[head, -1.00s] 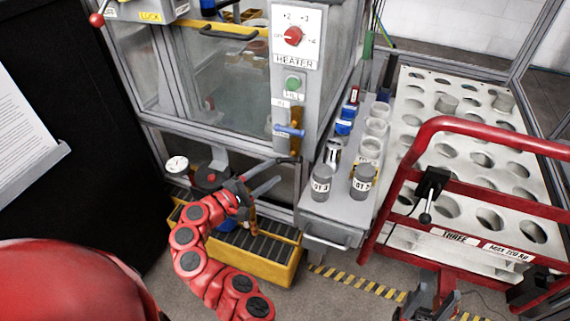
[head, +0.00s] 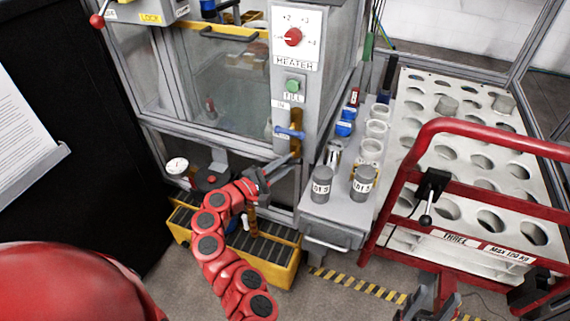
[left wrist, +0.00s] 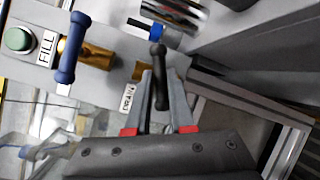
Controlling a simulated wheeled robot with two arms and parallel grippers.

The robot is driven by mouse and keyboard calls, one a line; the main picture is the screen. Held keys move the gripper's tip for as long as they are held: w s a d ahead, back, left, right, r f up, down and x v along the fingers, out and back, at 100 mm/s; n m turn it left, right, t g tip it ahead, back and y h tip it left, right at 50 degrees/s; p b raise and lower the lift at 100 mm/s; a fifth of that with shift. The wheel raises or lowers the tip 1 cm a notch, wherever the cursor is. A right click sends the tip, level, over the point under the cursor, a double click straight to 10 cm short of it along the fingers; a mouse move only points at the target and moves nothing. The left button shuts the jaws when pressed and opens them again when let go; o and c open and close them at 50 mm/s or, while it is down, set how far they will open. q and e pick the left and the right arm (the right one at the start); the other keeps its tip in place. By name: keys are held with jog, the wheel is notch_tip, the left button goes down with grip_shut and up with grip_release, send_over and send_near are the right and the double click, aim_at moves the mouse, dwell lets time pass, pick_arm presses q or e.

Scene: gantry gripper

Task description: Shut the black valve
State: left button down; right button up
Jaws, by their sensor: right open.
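The black valve's lever (left wrist: 158,62) is beside the DRAIN label (left wrist: 127,98) on the cabinet's front post. In the left wrist view the lever stands between my left gripper's two grey fingers (left wrist: 157,88), which are close on both sides of it and look shut on it. In the head view my left gripper (head: 281,167) is at the post's lower end and mostly hides the lever. My right gripper (head: 436,303) is open and empty at the bottom edge, far from the valve.
A blue valve handle (head: 290,133) sits just above, under the green FILL button (head: 293,87). A grey shelf with labelled jars (head: 322,184) stands to the right, beside a red-railed cart (head: 480,187). A yellow crate (head: 275,272) is below.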

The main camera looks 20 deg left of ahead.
pick_arm(q)
jog(key=m, duration=0.1)
jog(key=m+g+y+p, duration=0.1)
jog(key=shift+d+r+m, duration=0.15)
jog(key=shift+r+m, duration=0.05)
jog(key=shift+m, duration=0.2)
jog(key=shift+f+m+g+p, duration=0.1)
jog(key=shift+m+g+p, duration=0.2)
jog(key=shift+m, duration=0.3)
jog(key=c, duration=0.8)
grip_release()
